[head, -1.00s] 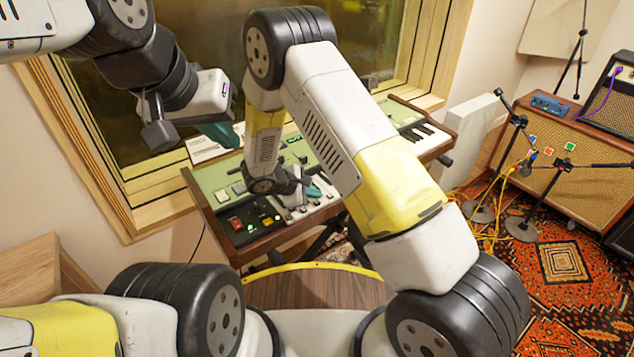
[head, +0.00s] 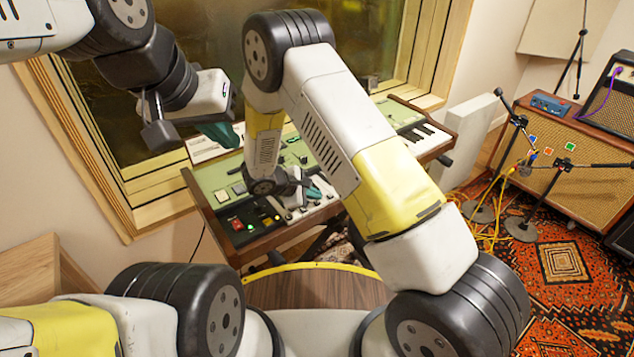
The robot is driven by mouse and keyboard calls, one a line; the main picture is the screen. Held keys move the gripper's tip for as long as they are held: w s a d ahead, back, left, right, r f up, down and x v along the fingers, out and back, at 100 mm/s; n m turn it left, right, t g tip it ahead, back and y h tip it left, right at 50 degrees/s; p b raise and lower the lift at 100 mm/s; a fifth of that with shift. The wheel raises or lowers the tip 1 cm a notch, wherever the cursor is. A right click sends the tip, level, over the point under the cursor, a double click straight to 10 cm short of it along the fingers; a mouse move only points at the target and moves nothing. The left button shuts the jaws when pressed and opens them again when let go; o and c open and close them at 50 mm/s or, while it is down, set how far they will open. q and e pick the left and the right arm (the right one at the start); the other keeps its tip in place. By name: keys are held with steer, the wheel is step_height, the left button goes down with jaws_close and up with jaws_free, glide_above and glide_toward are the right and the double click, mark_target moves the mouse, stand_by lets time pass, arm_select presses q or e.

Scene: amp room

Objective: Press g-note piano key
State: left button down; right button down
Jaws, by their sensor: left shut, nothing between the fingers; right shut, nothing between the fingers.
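The keyboard instrument (head: 213,174) has a green panel and a wooden case. It stands on a stand in front of the window. White and black piano keys (head: 424,132) show at its right end; the middle keys are mostly hidden behind my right arm. My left gripper (head: 226,137) has teal fingertips, is shut and empty, and is above the left back part of the instrument. My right gripper (head: 311,192) is shut and empty, with its teal fingertips low over the front keys. I cannot tell whether it touches a key, nor which key is the g-note.
A wood-framed window (head: 200,60) is behind the instrument. An amplifier (head: 560,150) with a blue box (head: 549,104) on it stands at the right. Microphone stands (head: 521,228) and yellow cables (head: 487,222) are on the patterned rug (head: 566,268). A wooden box (head: 40,275) is at the left.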

mark_target(314, 205)
steer(key=shift+f, duration=0.85)
stand_by(0.7)
stand_by(0.4)
steer(key=shift+r, duration=1.05)
steer(key=shift+r, duration=2.55)
